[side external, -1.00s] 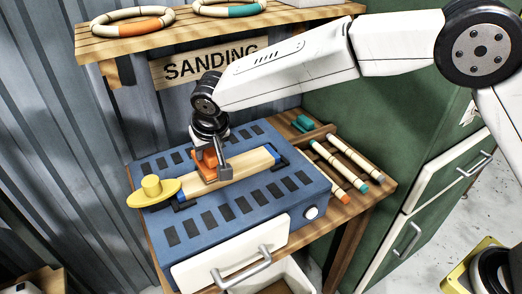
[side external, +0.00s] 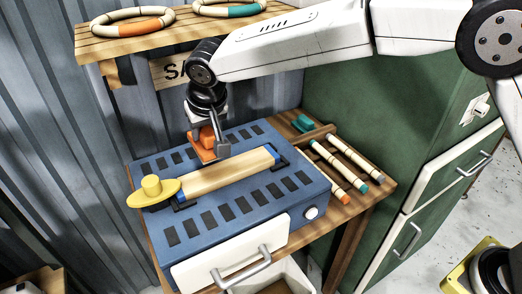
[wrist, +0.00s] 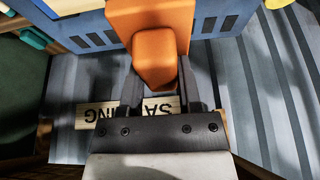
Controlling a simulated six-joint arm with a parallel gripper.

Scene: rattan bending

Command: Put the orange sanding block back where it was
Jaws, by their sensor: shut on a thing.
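My gripper (side external: 212,143) is shut on the orange sanding block (side external: 206,142) and holds it above the blue slotted bench (side external: 232,212), behind the pale wooden piece. In the wrist view the orange sanding block (wrist: 155,55) sits between the two dark fingers of my gripper (wrist: 158,85). The pale wooden piece (side external: 228,172) lies across the blue bench, with a yellow clamp (side external: 153,192) at its left end. A teal block (side external: 302,123) lies on the wooden tabletop at the back right.
Several capped rods (side external: 338,170) lie on the wooden tabletop right of the bench. A shelf (side external: 180,36) with rings is above at the back, with a SANDING sign (side external: 168,72) partly hidden below it. A white drawer (side external: 232,255) fronts the bench.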

